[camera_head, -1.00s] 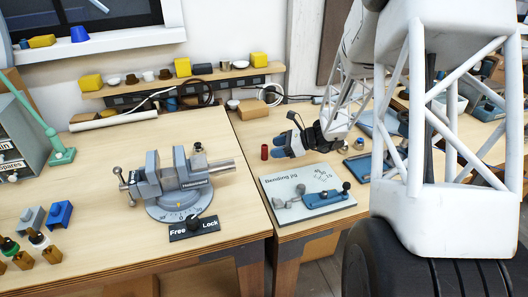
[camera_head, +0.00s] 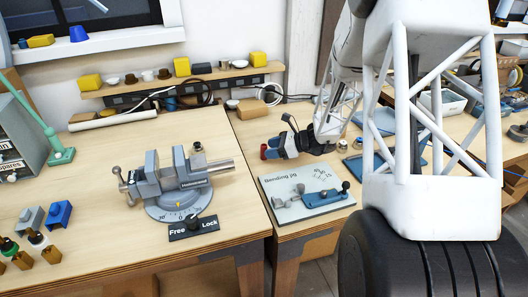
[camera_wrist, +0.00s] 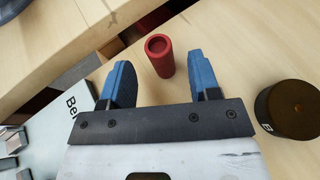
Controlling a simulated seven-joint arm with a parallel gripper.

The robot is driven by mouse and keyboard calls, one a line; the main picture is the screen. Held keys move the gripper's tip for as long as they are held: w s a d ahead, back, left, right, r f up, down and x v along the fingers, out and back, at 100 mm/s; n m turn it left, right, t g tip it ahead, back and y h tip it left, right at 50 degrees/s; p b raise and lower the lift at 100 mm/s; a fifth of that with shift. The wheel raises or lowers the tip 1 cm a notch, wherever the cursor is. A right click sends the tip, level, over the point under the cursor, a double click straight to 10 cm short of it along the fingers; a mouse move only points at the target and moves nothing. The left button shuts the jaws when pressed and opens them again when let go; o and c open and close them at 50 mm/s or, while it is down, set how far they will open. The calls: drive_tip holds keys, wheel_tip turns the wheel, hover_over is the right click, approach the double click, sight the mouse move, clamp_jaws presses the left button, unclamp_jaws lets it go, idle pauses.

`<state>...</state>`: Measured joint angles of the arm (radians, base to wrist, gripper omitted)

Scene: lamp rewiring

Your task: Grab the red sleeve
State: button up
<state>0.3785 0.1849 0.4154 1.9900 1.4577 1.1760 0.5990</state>
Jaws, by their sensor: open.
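The red sleeve (camera_wrist: 161,57) is a short hollow cylinder standing upright on the wooden bench, seen in the wrist view just ahead of the fingertips. In the head view the sleeve (camera_head: 264,153) shows only in part, at the left end of my gripper (camera_head: 272,148). My gripper (camera_wrist: 160,72) is open, with its two blue fingers apart.
A dark round tin or spool (camera_wrist: 292,108) stands right of the right finger. The bending jig board (camera_head: 300,205) lies in front of my gripper. A vise (camera_head: 180,180) stands on the left bench. A gap separates the two benches.

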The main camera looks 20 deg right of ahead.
sight(260, 158)
idle(0.3)
drive_tip(key=shift+x, duration=2.6)
drive_tip(key=shift+f, duration=0.1)
drive_tip(key=shift+c, duration=0.3)
drive_tip(key=c, duration=0.9)
